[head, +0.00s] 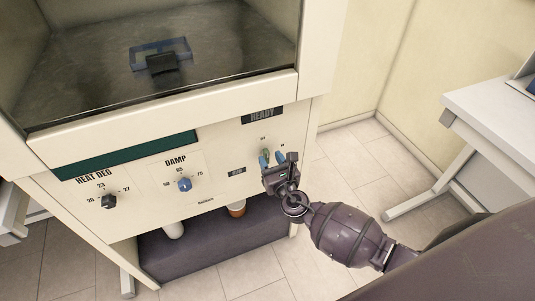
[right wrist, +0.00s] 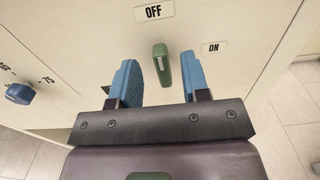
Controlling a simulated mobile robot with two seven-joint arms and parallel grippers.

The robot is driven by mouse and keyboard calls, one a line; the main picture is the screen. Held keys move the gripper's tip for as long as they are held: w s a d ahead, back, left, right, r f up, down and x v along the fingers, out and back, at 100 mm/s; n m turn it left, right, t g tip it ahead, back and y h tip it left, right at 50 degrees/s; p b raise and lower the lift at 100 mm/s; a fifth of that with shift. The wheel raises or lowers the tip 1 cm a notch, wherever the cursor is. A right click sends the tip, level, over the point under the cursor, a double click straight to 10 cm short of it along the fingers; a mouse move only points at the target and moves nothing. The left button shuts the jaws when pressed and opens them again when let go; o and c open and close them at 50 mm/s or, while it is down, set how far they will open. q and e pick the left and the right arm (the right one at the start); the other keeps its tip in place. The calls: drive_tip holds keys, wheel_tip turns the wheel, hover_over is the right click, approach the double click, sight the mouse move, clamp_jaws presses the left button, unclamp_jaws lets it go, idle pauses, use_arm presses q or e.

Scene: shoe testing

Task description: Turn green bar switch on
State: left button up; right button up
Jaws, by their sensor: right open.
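The green bar switch (right wrist: 161,63) sits on the cream machine panel in the right wrist view. My right gripper (right wrist: 158,64) is open, with one blue finger on each side of the bar and visible gaps to both. In the head view the right gripper (head: 272,160) is at the panel's right side, and the switch is small and partly hidden there. My left gripper is not in view.
The panel also has a black HEAT DEG knob (head: 109,201) and a blue DAMP knob (head: 184,185). A READY display (head: 262,115) is above the switch. A white table (head: 490,110) stands at right; floor between is clear.

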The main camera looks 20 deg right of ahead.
sight(265, 155)
drive_tip(key=shift+w, duration=1.45)
clamp_jaws()
